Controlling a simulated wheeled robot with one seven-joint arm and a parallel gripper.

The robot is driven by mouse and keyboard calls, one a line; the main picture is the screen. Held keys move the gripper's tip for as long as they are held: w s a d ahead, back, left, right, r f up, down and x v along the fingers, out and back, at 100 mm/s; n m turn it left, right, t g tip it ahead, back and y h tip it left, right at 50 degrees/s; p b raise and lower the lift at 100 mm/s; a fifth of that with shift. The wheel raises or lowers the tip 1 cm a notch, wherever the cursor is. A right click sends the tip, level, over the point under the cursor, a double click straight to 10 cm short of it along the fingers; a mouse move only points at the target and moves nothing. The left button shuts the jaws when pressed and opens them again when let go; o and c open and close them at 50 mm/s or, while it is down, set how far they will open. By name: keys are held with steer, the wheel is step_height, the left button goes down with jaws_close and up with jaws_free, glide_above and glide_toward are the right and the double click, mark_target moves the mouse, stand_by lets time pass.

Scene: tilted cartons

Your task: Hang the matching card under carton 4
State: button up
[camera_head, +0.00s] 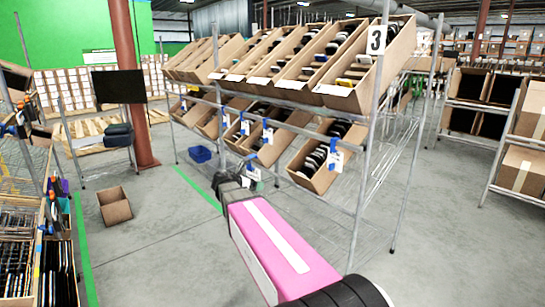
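A metal rack carries tilted cartons on two levels. The lower cartons (312,177) hold dark items. White cards hang by blue clips along the lower level, one (268,135) near the middle and one (335,160) at the right carton. My pink arm reaches in from the bottom right. My dark gripper (246,182) is at its far end, in front of the lower level. A small white card (253,173) with blue above it shows right at the gripper; I cannot tell whether it is held. The fingers are too small to make out. Card markings and carton 4 cannot be read.
A "3" sign (376,40) is on the rack's right post. An open brown box (115,205) and a blue bin (200,154) are on the floor. Another rack (515,150) stands at right, and stocked shelving at left. The floor between is largely clear.

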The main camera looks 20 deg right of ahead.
steer(key=w+d+r+m+g, duration=0.1)
steer(key=w+d+r, duration=0.3)
steer(key=w+d, duration=0.1)
steer(key=w+d+r+g+h, duration=0.1)
steer(key=w+d+r, duration=0.2)
steer(key=w+d, duration=0.2)
steer(key=shift+w+d+r+m, duration=0.35)
steer(key=shift+w+d+m, duration=0.05)
steer(key=shift+d, duration=0.85)
